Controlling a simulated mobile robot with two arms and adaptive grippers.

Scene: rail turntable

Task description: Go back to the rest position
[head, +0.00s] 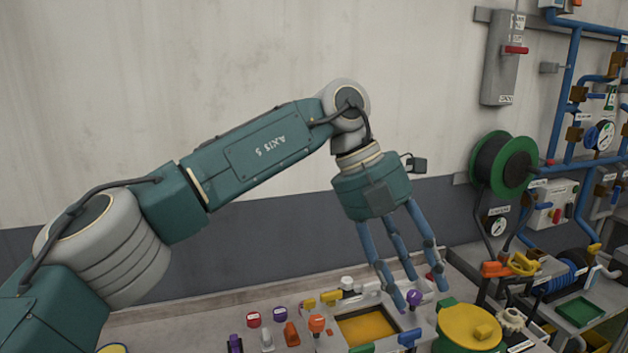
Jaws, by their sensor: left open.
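My left arm comes in from the left, and its teal gripper (407,294) hangs downward over the workbench. Its blue fingers are spread open, with nothing seen between them. The fingertips are above or beside a purple knob (414,298) at the right of a yellow-floored tray (366,328); I cannot tell whether they touch it. A round yellow turntable-like disc (462,326) with a yellow block on it stands to the right of the fingers. My right gripper is not in view.
Several coloured knobs and levers, including an orange one (316,324), stand along the bench. A green-rimmed reel (504,163), a grey switch box (502,58) and blue pipes (567,85) are at the right. The wall space above the arm is clear.

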